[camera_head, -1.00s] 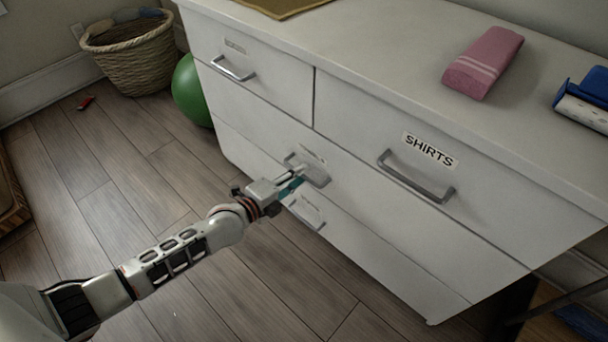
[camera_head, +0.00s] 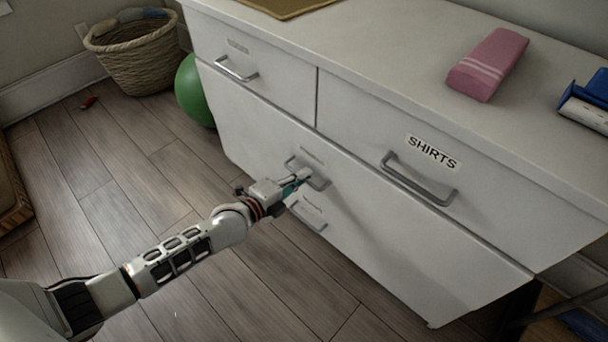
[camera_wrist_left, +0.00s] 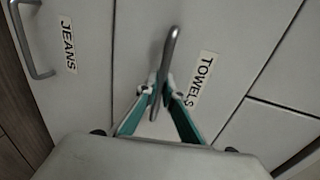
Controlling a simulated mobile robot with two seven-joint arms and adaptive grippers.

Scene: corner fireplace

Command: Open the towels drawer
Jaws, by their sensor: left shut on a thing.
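The towels drawer (camera_wrist_left: 240,40) is a plain white front with a TOWELS label (camera_wrist_left: 203,80) in the left wrist view. In the head view it is the wide middle drawer (camera_head: 400,235), below the SHIRTS drawer. Its grey bar handle (camera_wrist_left: 172,42) lies between the teal fingertips of my left gripper (camera_wrist_left: 160,88), which is shut on it. In the head view my left gripper (camera_head: 299,181) reaches the handle from the lower left and partly hides it. I cannot tell from these frames how far the drawer stands out. My right gripper is not in view.
The JEANS drawer's handle (camera_wrist_left: 34,40) is close by; SHIRTS has its own handle (camera_head: 418,180). A pink folded towel (camera_head: 487,65) lies on the dresser top (camera_head: 400,50). A green ball (camera_head: 193,92) and wicker basket (camera_head: 140,58) stand left. The floor in front is largely clear.

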